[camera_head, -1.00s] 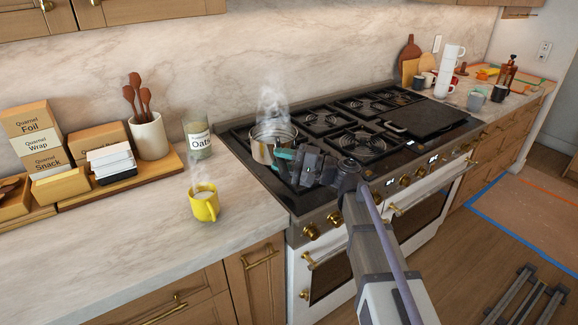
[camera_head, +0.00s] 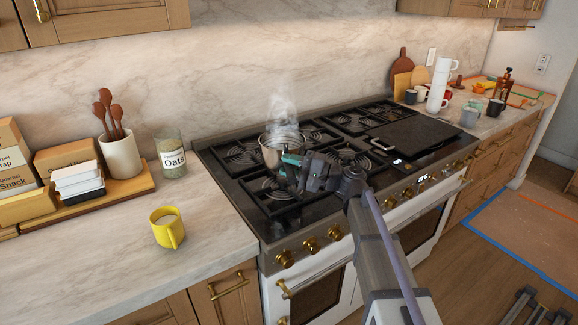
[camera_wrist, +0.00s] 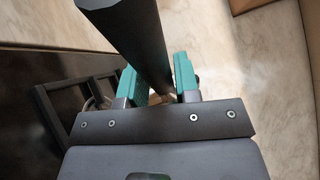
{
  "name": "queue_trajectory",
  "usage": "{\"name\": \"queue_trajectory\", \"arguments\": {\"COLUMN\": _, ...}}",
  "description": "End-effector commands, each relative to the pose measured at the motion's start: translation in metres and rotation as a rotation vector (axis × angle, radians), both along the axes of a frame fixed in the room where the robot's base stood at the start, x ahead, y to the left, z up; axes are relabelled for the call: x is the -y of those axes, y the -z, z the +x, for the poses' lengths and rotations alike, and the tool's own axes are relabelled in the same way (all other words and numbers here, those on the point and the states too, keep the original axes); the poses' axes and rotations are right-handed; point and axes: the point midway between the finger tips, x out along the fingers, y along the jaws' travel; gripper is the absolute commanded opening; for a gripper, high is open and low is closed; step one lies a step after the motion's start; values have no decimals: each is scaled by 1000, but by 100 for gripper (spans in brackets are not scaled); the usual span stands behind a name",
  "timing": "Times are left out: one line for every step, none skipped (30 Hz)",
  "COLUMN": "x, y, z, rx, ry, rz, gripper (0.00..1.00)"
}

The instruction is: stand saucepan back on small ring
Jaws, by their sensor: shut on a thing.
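The saucepan (camera_head: 272,158) is a small shiny metal pan, upright and steaming, over the left part of the stove in the head view. My gripper (camera_head: 293,168) is at its front right side, shut on its dark handle. In the wrist view the dark handle (camera_wrist: 142,45) runs between the teal fingers (camera_wrist: 166,80). The pan's body is not clear there. The back-left burner (camera_head: 240,158) shows bare, left of the pan. A front-left burner (camera_head: 276,189) shows partly below my gripper. I cannot tell whether the pan touches the grate.
A dark griddle (camera_head: 415,138) covers the stove's right part. Stacked white cups (camera_head: 439,90) and other mugs stand right of the stove.

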Motion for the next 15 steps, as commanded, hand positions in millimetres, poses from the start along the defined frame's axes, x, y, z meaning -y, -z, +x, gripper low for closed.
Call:
{"name": "queue_trajectory", "arguments": {"x": 0, "y": 6, "z": 0, "rx": 1, "ry": 0, "rz": 1, "gripper": 0}}
{"name": "queue_trajectory", "arguments": {"x": 0, "y": 9, "z": 0, "rx": 1, "ry": 0, "rz": 1, "gripper": 0}}
{"name": "queue_trajectory", "arguments": {"x": 0, "y": 13, "z": 0, "rx": 1, "ry": 0, "rz": 1, "gripper": 0}}
{"name": "queue_trajectory", "arguments": {"x": 0, "y": 16, "z": 0, "rx": 1, "ry": 0, "rz": 1, "gripper": 0}}
{"name": "queue_trajectory", "arguments": {"x": 0, "y": 19, "z": 0, "rx": 1, "ry": 0, "rz": 1, "gripper": 0}}
{"name": "queue_trajectory", "arguments": {"x": 0, "y": 23, "z": 0, "rx": 1, "ry": 0, "rz": 1, "gripper": 0}}
{"name": "queue_trajectory", "arguments": {"x": 0, "y": 26, "z": 0, "rx": 1, "ry": 0, "rz": 1, "gripper": 0}}
{"name": "queue_trajectory", "arguments": {"x": 0, "y": 29, "z": 0, "rx": 1, "ry": 0, "rz": 1, "gripper": 0}}
{"name": "queue_trajectory", "arguments": {"x": 0, "y": 32, "z": 0, "rx": 1, "ry": 0, "rz": 1, "gripper": 0}}
{"name": "queue_trajectory", "arguments": {"x": 0, "y": 35, "z": 0, "rx": 1, "ry": 0, "rz": 1, "gripper": 0}}
{"name": "queue_trajectory", "arguments": {"x": 0, "y": 38, "z": 0, "rx": 1, "ry": 0, "rz": 1, "gripper": 0}}
{"name": "queue_trajectory", "arguments": {"x": 0, "y": 42, "z": 0, "rx": 1, "ry": 0, "rz": 1, "gripper": 0}}
{"name": "queue_trajectory", "arguments": {"x": 0, "y": 45, "z": 0, "rx": 1, "ry": 0, "rz": 1, "gripper": 0}}
{"name": "queue_trajectory", "arguments": {"x": 0, "y": 48, "z": 0, "rx": 1, "ry": 0, "rz": 1, "gripper": 0}}
{"name": "queue_trajectory", "arguments": {"x": 0, "y": 51, "z": 0, "rx": 1, "ry": 0, "rz": 1, "gripper": 0}}
